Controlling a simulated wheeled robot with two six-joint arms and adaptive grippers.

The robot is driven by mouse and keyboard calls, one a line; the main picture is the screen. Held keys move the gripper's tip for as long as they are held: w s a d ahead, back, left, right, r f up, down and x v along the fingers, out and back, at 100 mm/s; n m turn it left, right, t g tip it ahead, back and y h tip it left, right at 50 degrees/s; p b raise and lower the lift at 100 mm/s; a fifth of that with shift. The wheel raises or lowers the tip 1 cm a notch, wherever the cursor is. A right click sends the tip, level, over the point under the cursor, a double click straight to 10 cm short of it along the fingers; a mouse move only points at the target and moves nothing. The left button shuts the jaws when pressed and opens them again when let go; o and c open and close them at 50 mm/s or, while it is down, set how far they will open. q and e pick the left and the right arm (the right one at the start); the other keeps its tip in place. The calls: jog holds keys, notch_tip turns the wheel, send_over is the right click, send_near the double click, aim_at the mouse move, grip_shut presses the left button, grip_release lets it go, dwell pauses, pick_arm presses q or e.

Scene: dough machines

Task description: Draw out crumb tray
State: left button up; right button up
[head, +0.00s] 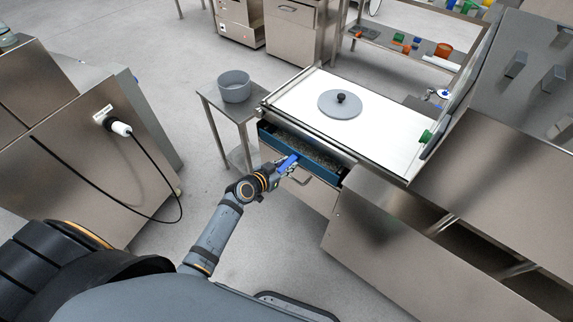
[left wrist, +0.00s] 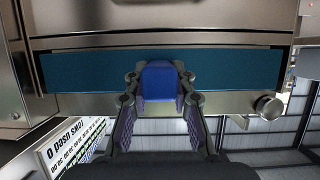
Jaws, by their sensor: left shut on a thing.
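The crumb tray (head: 305,149) is a blue drawer-like tray under the white worktop of the machine. In the head view it stands partly out, and speckled crumbs show inside it. Its teal front (left wrist: 80,70) spans the left wrist view, with a blue handle (left wrist: 160,82) in the middle. My left gripper (head: 281,167) is at the tray's front. In the left wrist view its two fingers (left wrist: 160,95) are on either side of the blue handle, shut on it. My right gripper is not in view.
A round grey lid (head: 341,104) with a black knob lies on the white worktop (head: 300,97). A small side table (head: 214,96) with a grey pot (head: 234,86) stands left of the machine. A steel cabinet (head: 385,235) stands right of the tray. Floor in front of the tray is open.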

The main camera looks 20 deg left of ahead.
pick_arm(q)
grip_shut()
jog(key=s+a+b, duration=0.1)
jog(key=s+a, duration=0.2)
jog(key=s, duration=0.5)
jog(key=s+a+b, duration=0.2)
jog(key=s+a, duration=0.1)
jog(key=s, duration=0.6)
jog(key=shift+r, duration=0.15)
jog(key=shift+a, duration=0.1)
